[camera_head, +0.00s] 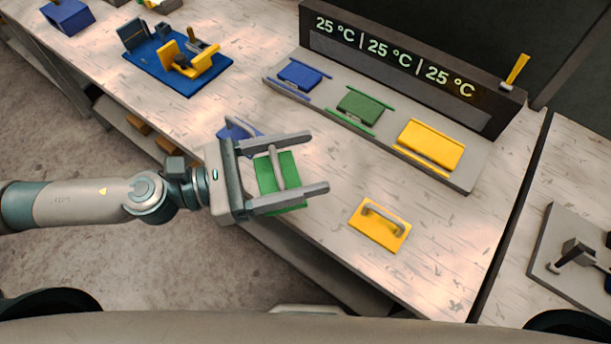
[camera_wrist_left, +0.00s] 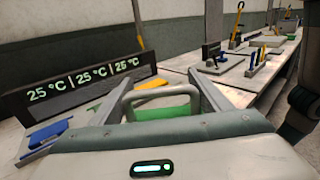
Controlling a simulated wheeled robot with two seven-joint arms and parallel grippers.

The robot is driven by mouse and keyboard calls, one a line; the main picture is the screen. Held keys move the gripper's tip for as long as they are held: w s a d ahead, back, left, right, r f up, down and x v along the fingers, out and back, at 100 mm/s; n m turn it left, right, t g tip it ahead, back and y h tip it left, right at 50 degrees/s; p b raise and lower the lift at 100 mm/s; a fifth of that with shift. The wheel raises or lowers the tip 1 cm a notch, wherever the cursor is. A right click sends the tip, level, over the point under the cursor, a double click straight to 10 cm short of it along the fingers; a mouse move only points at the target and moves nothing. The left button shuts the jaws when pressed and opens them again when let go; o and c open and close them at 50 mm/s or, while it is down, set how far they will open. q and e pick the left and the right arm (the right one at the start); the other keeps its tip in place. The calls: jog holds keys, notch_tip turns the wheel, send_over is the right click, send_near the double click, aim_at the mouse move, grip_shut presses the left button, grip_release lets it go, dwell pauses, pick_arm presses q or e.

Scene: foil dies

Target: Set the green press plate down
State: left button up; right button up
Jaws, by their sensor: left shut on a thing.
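The green press plate (camera_head: 291,172) has a grey bar handle and lies between the fingers of my left gripper (camera_head: 318,162). The gripper is shut on it, with one finger at each end of the handle. The handle also shows between the fingers in the left wrist view (camera_wrist_left: 160,92). The plate is over the front part of the wooden bench; I cannot tell whether it touches the top. My right gripper is not in view.
A yellow press plate (camera_head: 378,226) lies to the right; a blue plate (camera_head: 236,131) is partly hidden behind my gripper. The grey station (camera_head: 474,174) behind holds a blue die (camera_head: 303,74), a green die (camera_head: 360,105) and a yellow die (camera_head: 432,146). Its display reads 25 °C three times.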

aim_at(298, 183)
pick_arm(q)
jog(key=shift+s+f+m+g, duration=0.25)
jog(key=shift+s+g, duration=0.15)
jog(key=shift+s, duration=0.15)
jog(key=shift+s+f+m+g, duration=0.25)
jog(key=shift+s+g, duration=0.15)
jog(key=shift+s, duration=0.15)
jog(key=shift+s+a+f+g, duration=0.15)
jog(key=shift+s+g, duration=0.15)
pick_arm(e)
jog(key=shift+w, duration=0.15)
